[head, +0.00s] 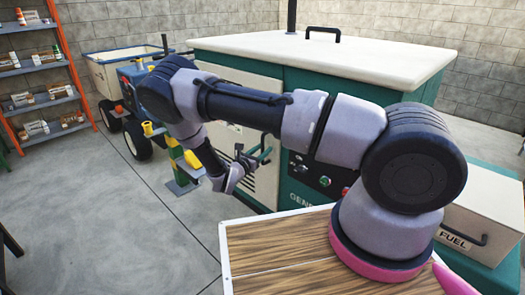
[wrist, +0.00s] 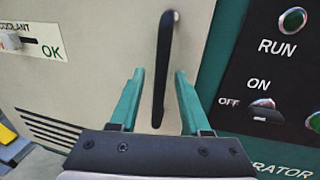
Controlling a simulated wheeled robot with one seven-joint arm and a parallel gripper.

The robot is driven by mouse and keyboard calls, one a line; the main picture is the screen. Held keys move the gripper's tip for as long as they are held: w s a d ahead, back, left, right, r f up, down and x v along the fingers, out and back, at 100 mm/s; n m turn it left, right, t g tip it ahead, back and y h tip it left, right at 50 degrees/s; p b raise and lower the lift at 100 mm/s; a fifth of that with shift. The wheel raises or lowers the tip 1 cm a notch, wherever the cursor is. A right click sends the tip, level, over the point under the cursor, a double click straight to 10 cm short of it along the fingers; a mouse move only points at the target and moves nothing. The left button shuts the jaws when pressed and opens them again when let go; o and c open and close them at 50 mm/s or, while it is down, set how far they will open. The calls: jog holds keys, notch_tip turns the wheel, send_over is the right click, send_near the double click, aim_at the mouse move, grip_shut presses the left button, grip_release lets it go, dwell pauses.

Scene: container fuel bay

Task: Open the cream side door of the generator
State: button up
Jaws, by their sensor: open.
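The generator (head: 300,205) is a teal box with a cream lid. Its cream side door (head: 236,140) is partly hidden behind my arm; it looks shut, its right edge along the teal frame. In the wrist view the cream door (wrist: 85,75) carries a black upright handle (wrist: 163,65), a coolant gauge and dark vent slots. My gripper (wrist: 159,78) is open, with one teal finger on each side of the handle's lower part. I cannot tell whether a finger touches it. In the head view my gripper (head: 255,156) is in front of the door.
A control panel (head: 318,178) with switches is right of the door. A cream fuel box (head: 475,222) stands at the right. A wheeled cart (head: 110,75) and an orange shelf rack (head: 38,75) are at the left. The concrete floor (head: 130,220) at the front left is clear.

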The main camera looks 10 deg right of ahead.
jog(key=shift+d, duration=0.1)
grip_shut()
dwell(1.4)
